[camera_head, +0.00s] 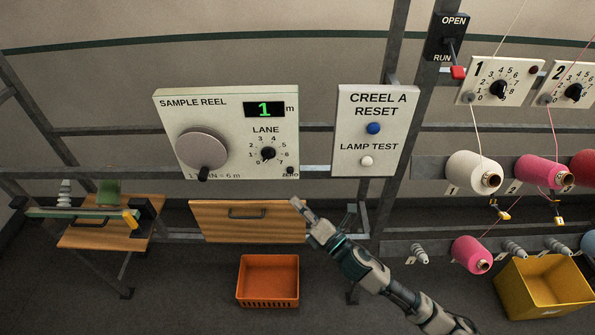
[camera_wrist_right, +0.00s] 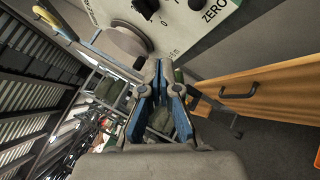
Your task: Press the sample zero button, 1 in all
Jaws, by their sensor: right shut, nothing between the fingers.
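The sample reel panel (camera_head: 225,115) is a cream box with a green display reading 1 m, a grey crank disc (camera_head: 203,149) and a lane dial (camera_head: 268,153). The small dark zero button (camera_head: 290,170) sits at its lower right corner, above the ZERO label. In the right wrist view the button (camera_wrist_right: 196,4) shows at the top edge beside its label. My right gripper (camera_head: 296,203) is shut and empty, and appears just below the button in the head view. I cannot tell its exact depth from the panel. My left gripper is out of view.
A reset panel (camera_head: 374,105) with a blue button (camera_head: 374,128) and a white lamp test button (camera_head: 366,161) hangs to the right. Below are a wooden drawer (camera_head: 225,226) and an orange crate (camera_head: 268,292). Yarn cones (camera_head: 462,172) and a yellow bin (camera_head: 545,290) stand at right.

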